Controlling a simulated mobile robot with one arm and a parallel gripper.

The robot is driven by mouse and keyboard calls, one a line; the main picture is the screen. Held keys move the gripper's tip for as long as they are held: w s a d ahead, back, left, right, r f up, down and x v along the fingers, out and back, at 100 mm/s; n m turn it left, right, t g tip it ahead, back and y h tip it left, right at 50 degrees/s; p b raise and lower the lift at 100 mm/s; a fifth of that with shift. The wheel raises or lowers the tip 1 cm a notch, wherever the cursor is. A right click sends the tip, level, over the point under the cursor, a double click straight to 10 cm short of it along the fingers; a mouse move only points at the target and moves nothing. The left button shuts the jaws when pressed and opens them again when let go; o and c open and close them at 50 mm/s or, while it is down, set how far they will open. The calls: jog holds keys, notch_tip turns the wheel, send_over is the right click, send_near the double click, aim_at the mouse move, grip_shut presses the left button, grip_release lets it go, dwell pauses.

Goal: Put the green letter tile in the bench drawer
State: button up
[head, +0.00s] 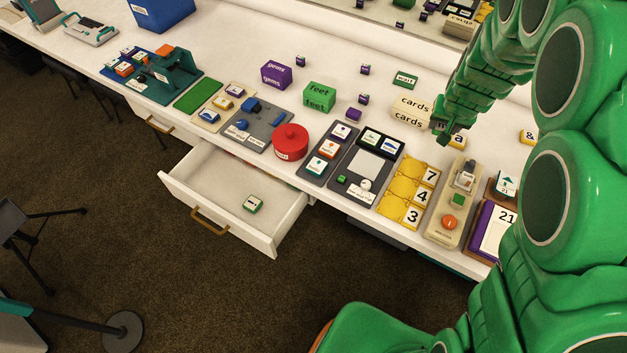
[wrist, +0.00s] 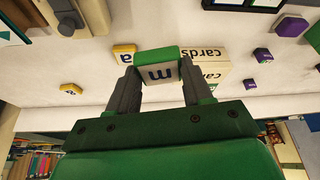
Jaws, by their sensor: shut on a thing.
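My gripper (wrist: 157,85) is shut on the green letter tile (wrist: 160,72), which has a green side and a white face with a dark "m". In the head view my gripper (head: 447,132) is over the right part of the bench, beside the stacked "cards" boxes; the tile is mostly hidden there. The bench drawer (head: 190,205) is pulled open at the front left of the bench. Another small green-and-white tile (head: 253,204) lies on its floor, its mark too small to read.
A yellow "a" tile (head: 457,140) and the "cards" boxes (head: 411,106) stand close to my gripper. Green (head: 319,97) and purple (head: 276,75) word blocks, a red round object (head: 290,142) and several boards occupy the bench between gripper and drawer. Most of the drawer's floor is clear.

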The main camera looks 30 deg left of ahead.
jog(key=s+a+n, duration=0.2)
jog(key=s+a, duration=0.5)
jog(key=a, duration=0.4)
jog(key=s+a+f+n+g+y, duration=0.1)
jog(key=s+a+n, duration=0.1)
jog(key=s+a, duration=0.5)
jog(key=s+a+n+y, duration=0.1)
jog(key=s+a, duration=0.6)
jog(key=a, duration=0.8)
jog(key=shift+a+f+n, duration=0.15)
jog(key=shift+f+n, duration=0.1)
jog(key=shift+n, duration=0.35)
jog(key=s+a+f+n+g+y, duration=0.1)
jog(key=s+a+f+n, duration=0.2)
jog(key=s+a, duration=0.55)
jog(key=n+g, duration=0.3)
jog(key=n, duration=0.3)
send_near(217, 178)
jog(key=shift+s, duration=0.8)
jog(key=shift+w+a+f+y, duration=0.15)
jog(key=shift+a+y, duration=0.15)
jog(key=shift+a, duration=0.45)
jog(key=shift+w+a+f, duration=0.25)
jog(key=shift+a+f, duration=0.2)
jog(key=shift+f, duration=0.05)
jog(key=shift+w+a+f, duration=0.25)
jog(key=shift+a+f, duration=0.2)
